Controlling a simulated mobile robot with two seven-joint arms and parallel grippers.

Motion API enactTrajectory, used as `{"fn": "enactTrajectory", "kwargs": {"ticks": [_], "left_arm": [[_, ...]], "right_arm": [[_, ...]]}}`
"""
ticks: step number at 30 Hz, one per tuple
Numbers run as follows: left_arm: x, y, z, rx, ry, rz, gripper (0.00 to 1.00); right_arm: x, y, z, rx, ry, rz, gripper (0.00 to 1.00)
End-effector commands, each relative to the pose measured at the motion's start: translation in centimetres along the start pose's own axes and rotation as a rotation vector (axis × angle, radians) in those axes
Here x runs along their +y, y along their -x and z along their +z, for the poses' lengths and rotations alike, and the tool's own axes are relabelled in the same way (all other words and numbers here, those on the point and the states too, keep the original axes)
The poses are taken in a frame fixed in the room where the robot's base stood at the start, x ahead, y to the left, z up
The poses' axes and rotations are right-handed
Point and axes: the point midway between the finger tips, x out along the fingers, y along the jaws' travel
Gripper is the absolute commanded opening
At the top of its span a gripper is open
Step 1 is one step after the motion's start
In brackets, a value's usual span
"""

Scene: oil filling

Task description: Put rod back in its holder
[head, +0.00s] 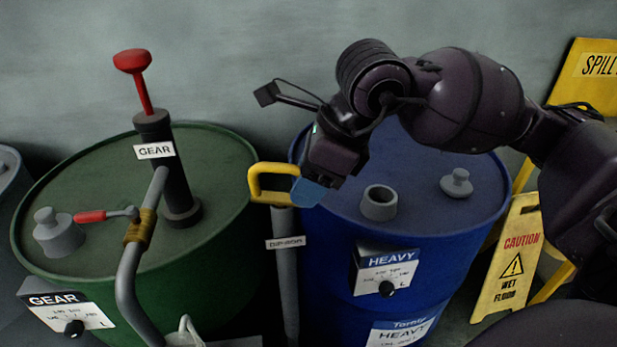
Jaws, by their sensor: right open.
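The rod shows as a yellow loop handle (258,184) at the top of a grey upright tube, the holder (287,262), which is labelled "DIP-ROD" and stands between the two drums. The handle sits right at the tube's top; no bare length of rod shows between them. My right gripper (309,191) is open, just right of the handle, with its bluish finger close to the handle's right end. I cannot tell whether it touches. My left gripper is not in view.
A green drum (90,185) with a red-handled pump (155,140) and a curved grey hose (130,285) stands left. A blue drum (440,225) with an open collar (379,203) and a capped bung (456,183) stands right. A yellow caution sign (507,265) is farther right.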

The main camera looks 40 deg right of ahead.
Motion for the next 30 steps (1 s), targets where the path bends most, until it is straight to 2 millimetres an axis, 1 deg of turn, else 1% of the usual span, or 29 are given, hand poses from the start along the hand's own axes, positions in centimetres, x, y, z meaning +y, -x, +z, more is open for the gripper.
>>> {"fn": "enactTrajectory", "kwargs": {"ticks": [4,8,15,21,25,30], "left_arm": [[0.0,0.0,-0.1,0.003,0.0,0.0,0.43],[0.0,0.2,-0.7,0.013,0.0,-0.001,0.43],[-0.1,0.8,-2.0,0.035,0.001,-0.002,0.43],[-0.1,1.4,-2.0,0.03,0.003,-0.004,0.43],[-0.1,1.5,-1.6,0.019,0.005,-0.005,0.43],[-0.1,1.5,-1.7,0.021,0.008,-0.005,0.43]], "right_arm": [[0.0,0.2,0.0,0.001,0.0,0.0,0.45],[0.0,1.6,0.0,-0.001,0.001,-0.004,0.45],[0.0,6.0,0.1,-0.003,0.001,-0.008,0.45],[0.0,9.1,0.1,-0.002,-0.001,-0.005,0.45],[0.0,10.3,0.0,-0.001,0.0,-0.003,0.45],[0.0,10.8,0.0,0.0,0.0,0.0,0.45]]}}
